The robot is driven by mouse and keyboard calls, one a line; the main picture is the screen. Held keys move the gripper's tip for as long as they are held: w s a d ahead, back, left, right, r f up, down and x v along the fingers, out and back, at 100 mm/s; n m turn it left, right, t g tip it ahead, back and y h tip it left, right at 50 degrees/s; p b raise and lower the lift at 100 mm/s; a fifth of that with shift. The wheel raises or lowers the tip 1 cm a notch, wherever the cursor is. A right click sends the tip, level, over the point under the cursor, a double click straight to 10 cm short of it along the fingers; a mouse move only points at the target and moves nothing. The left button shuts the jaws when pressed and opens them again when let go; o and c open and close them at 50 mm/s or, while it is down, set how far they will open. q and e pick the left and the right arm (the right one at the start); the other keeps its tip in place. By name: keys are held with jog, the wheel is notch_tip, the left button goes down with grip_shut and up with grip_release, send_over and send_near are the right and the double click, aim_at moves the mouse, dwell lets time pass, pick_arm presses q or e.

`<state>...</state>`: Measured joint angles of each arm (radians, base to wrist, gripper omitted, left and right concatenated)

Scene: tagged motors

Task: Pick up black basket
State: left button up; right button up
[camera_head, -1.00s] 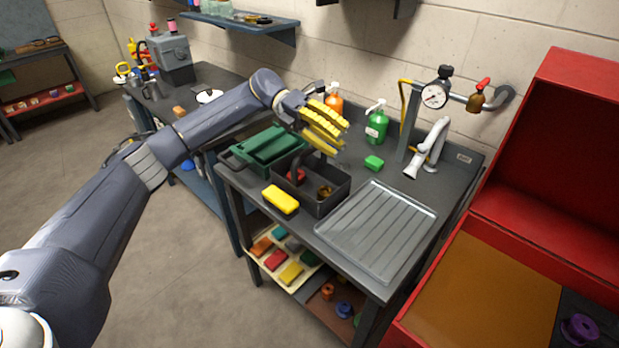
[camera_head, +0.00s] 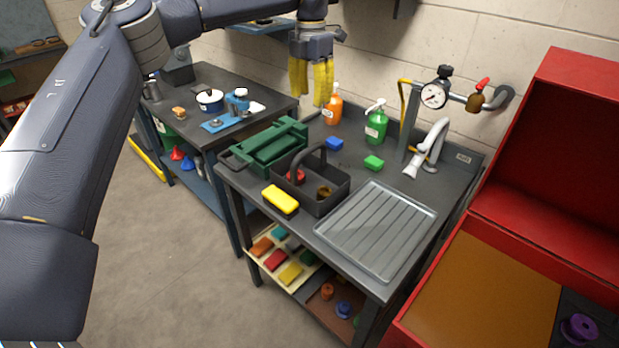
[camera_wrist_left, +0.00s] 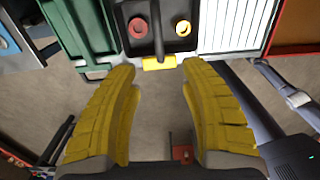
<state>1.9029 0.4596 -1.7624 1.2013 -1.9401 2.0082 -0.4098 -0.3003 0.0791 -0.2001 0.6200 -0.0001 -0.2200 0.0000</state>
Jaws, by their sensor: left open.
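The black basket (camera_head: 325,203) stands upright on the dark workbench, with its arched handle (camera_head: 304,150) raised. It holds a red item (camera_head: 297,176) and a brass-coloured item (camera_head: 323,192). My left gripper (camera_head: 311,97) has yellow fingers pointing down. It is open and empty, above the bench behind the basket and apart from it. In the left wrist view, the basket (camera_wrist_left: 178,42) is at the top centre, beyond the open fingertips (camera_wrist_left: 158,70), with the handle between its two items. My right gripper is not visible.
A green toolbox (camera_head: 268,148) is close left of the basket. A yellow sponge (camera_head: 281,199) lies at its front, and a grey ribbed tray (camera_head: 375,230) is to its right.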

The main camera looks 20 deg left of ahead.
aim_at(310, 148)
pick_arm(q)
jog(key=f, duration=1.7)
jog(key=shift+a+f, duration=0.1)
jog(key=shift+a, duration=0.1)
jog(key=shift+c, duration=0.2)
grip_shut()
